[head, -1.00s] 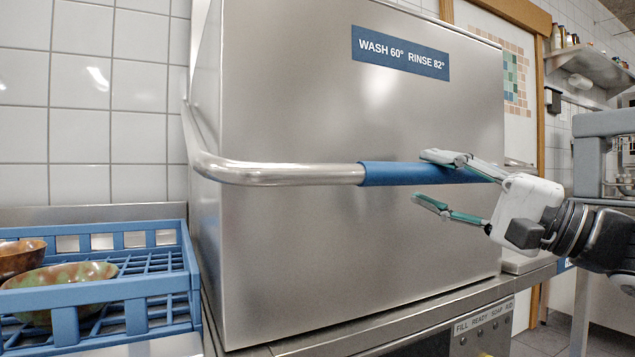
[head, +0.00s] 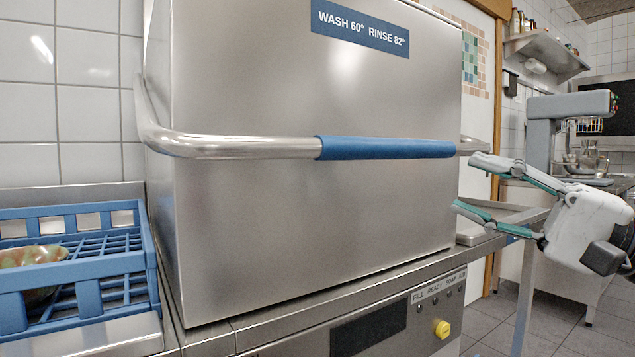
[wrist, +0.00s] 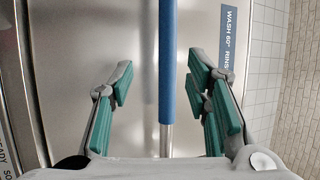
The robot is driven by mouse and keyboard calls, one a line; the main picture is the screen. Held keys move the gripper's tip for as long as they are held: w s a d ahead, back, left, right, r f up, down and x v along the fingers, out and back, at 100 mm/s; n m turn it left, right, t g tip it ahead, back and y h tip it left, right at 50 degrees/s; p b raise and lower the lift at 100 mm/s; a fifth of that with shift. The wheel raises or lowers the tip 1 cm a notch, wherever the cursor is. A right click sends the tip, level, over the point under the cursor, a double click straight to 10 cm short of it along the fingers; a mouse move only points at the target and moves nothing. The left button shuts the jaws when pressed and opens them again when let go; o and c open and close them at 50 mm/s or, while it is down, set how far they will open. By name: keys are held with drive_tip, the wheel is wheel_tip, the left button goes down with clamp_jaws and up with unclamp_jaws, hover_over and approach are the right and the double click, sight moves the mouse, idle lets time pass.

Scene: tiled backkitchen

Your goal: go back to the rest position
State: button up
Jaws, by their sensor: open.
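My gripper (head: 466,183) is open and empty at the right of the head view, to the right of the dishwasher hood. Its two teal-padded fingers point left and stand apart. It also shows in the wrist view (wrist: 158,85), with the blue grip of the bar handle (wrist: 167,60) seen between the spread fingers, clear of the pads. In the head view the blue grip (head: 385,148) lies left of my fingertips, on the steel bar along the closed-looking hood (head: 300,220).
A blue dish rack (head: 100,287) with a mottled bowl (head: 30,258) stands on the left counter. The machine's front has a yellow knob (head: 442,329). A grey mixer-like appliance (head: 545,120) stands behind my gripper. Tiled floor (head: 500,325) shows at the lower right.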

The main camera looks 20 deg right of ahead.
drive_tip(key=shift+a, duration=0.1)
idle(0.5)
drive_tip(key=s+a+f+n+g+y, duration=0.1)
drive_tip(key=s+a+f+g, duration=0.1)
drive_tip(key=a+f+g, duration=0.3)
drive_tip(key=s+a+f+n+g, duration=0.2)
drive_tip(key=a+g, duration=0.1)
drive_tip(key=a, duration=0.5)
drive_tip(key=s+a+f+n+g+h, duration=0.2)
drive_tip(key=s+a+f+g+h, duration=0.4)
drive_tip(key=s+f, duration=0.4)
drive_tip(key=s+d+f+n+g+h, duration=0.25)
drive_tip(key=s+d+f+h, duration=0.35)
drive_tip(key=f+h, duration=0.4)
wheel_tip(320, 180, up, 36)
drive_tip(key=w+d+t+p, duration=0.1)
drive_tip(key=t+p, duration=0.3)
drive_tip(key=p, duration=3)
drive_tip(key=shift+d+p, duration=0.2)
drive_tip(key=shift+p, duration=0.1)
drive_tip(key=shift+n+t, duration=0.25)
